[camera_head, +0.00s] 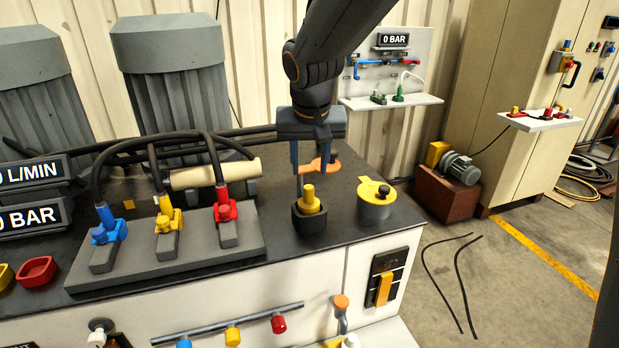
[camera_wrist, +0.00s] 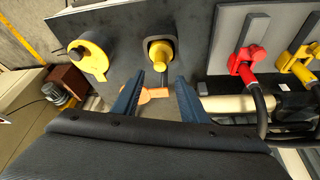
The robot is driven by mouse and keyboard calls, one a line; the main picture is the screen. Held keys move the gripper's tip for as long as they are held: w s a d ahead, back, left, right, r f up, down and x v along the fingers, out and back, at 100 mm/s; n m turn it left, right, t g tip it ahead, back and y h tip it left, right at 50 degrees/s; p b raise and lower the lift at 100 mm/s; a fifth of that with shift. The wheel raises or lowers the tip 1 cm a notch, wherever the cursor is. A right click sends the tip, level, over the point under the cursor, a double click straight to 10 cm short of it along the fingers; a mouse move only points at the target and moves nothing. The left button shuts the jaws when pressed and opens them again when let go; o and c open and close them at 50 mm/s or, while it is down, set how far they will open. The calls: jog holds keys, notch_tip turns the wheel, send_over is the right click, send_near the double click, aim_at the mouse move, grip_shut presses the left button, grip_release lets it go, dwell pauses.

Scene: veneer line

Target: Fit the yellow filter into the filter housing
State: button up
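The yellow filter (camera_head: 309,196) stands upright in a black cup-like holder (camera_head: 309,217) near the bench's front edge. It also shows in the wrist view (camera_wrist: 161,54). I cannot tell whether this black cup is the filter housing. A grey round canister (camera_head: 376,209) with a yellow top stands to its right; the yellow top also shows in the wrist view (camera_wrist: 90,56). My gripper (camera_head: 311,170) points down above and slightly behind the filter. Its blue fingers are apart with nothing held between them, as the wrist view (camera_wrist: 160,82) shows.
An orange flat part (camera_head: 319,166) lies behind the filter. On the left, blue, yellow and red valves (camera_head: 227,205) with black hoses sit on a grey plate. A beige cylinder (camera_head: 215,174) lies behind them.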

jog(key=s+d+f+g, duration=0.1)
jog(key=s+d+f, duration=0.5)
jog(key=s+d, duration=0.2)
jog(key=s+d+f+g, duration=0.2)
jog(key=s+d+f, duration=0.4)
jog(key=s+d, duration=0.3)
jog(key=shift+s+f, duration=0.15)
jog(key=shift+s, duration=0.75)
jog(key=shift+f+b, duration=0.5)
jog(key=shift+b, duration=0.05)
jog(key=shift+c, duration=0.4)
